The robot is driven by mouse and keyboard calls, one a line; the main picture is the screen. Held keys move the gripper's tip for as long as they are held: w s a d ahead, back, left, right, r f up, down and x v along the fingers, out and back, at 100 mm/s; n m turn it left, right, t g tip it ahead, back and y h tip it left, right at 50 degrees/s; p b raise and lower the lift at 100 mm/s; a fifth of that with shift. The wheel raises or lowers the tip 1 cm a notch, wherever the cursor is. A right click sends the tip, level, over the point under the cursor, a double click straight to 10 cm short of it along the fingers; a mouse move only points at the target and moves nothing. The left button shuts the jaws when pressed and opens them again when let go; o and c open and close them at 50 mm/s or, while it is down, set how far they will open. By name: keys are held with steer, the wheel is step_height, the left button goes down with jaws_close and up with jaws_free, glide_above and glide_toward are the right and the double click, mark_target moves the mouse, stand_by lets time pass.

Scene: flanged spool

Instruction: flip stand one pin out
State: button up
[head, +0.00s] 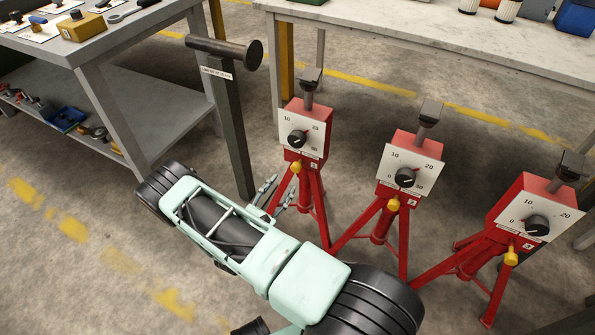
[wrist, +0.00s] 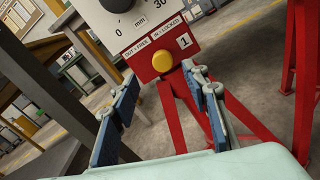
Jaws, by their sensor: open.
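Three red tripod stands stand in a row in the head view, each with a white dial plate and a yellow pin. Stand one (head: 305,125) is nearest my arm and carries the label "1". Its yellow pin (head: 295,167) also shows in the wrist view (wrist: 163,61), below the labels "OUT = FREE" and "IN = LOCKED". My gripper (head: 275,195) is open and empty, just in front of stand one. In the wrist view its two fingers (wrist: 165,95) stand on either side of the pin, apart from it. Stand two (head: 408,165) and stand three (head: 533,205) are to the right.
A grey post with a dark flanged bar (head: 225,52) stands left of stand one. A workbench (head: 140,28) with a lower shelf is at the left, and a pale table (head: 430,35) is behind the stands. Red tripod legs spread close around my gripper.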

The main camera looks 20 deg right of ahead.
mark_target(295, 169)
steer(key=b+x, duration=0.2)
steer(key=x, duration=0.8)
steer(key=shift+w+d+f, duration=0.15)
steer(key=shift+d, duration=0.2)
jaws_close()
